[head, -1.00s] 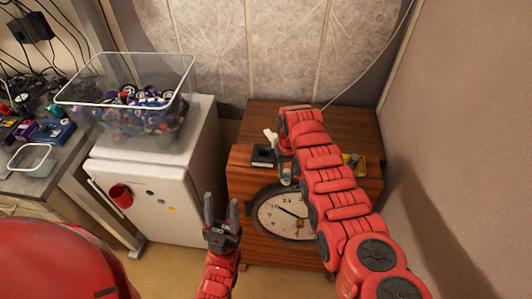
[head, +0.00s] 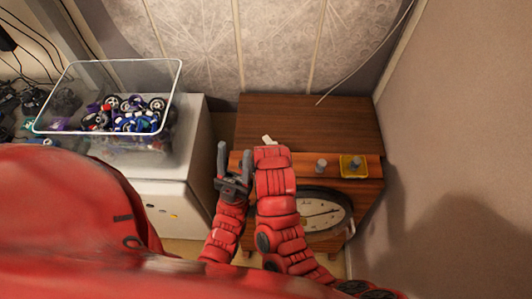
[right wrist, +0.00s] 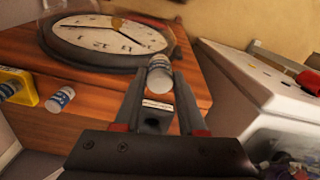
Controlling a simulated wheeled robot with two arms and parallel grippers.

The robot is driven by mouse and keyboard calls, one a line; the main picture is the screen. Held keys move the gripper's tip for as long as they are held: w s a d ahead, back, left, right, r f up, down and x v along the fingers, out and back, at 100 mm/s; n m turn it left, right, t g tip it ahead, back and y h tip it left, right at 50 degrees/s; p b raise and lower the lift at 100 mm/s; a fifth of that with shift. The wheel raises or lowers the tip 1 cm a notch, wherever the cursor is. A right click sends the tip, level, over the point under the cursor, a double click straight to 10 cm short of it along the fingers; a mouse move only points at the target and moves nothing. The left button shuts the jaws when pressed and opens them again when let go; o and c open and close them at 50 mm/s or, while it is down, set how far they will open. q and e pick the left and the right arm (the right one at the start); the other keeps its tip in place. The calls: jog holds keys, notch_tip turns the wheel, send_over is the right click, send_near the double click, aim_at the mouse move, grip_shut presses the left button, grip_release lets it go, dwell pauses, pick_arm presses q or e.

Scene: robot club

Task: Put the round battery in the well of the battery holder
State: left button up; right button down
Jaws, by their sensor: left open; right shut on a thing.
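My right gripper (right wrist: 159,86) is shut on a round battery (right wrist: 160,66), a small cylinder with a pale end and blue-white label, held at its fingertips. A dark block with a white label, apparently the battery holder (right wrist: 154,122), shows between the fingers in the right wrist view, on the nearer side of the battery. I cannot tell the height gap between them. In the head view my right forearm hides gripper, held battery and holder. My left gripper (head: 235,158) is open and empty, just left of the right arm, by the cabinet's left edge.
A round clock (head: 325,212) is at the cabinet's front. A small white object (head: 268,140) lies behind my right arm. A clear bin (head: 150,70) stands left.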

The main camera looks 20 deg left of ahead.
jog(key=shift+w+a, duration=0.2)
jog(key=shift+w, duration=0.25)
jog(key=w+a+b, duration=0.1)
jog(key=w+b, duration=0.2)
jog(key=w+a+f+b, duration=0.1)
jog(key=w+a+b, duration=0.1)
jog(key=w+b, duration=0.2)
jog(key=w+a+b, duration=0.2)
jog(key=w+b, duration=0.2)
jog(key=shift+w+f, duration=0.15)
jog(key=shift+f, duration=0.15)
jog(key=w+p, duration=0.1)
jog(key=w+f+p, duration=0.1)
jog(key=p, duration=0.1)
jog(key=shift+a+f+p, duration=0.3)
jog(key=shift+a, duration=0.05)
jog(key=shift+f, duration=0.85)
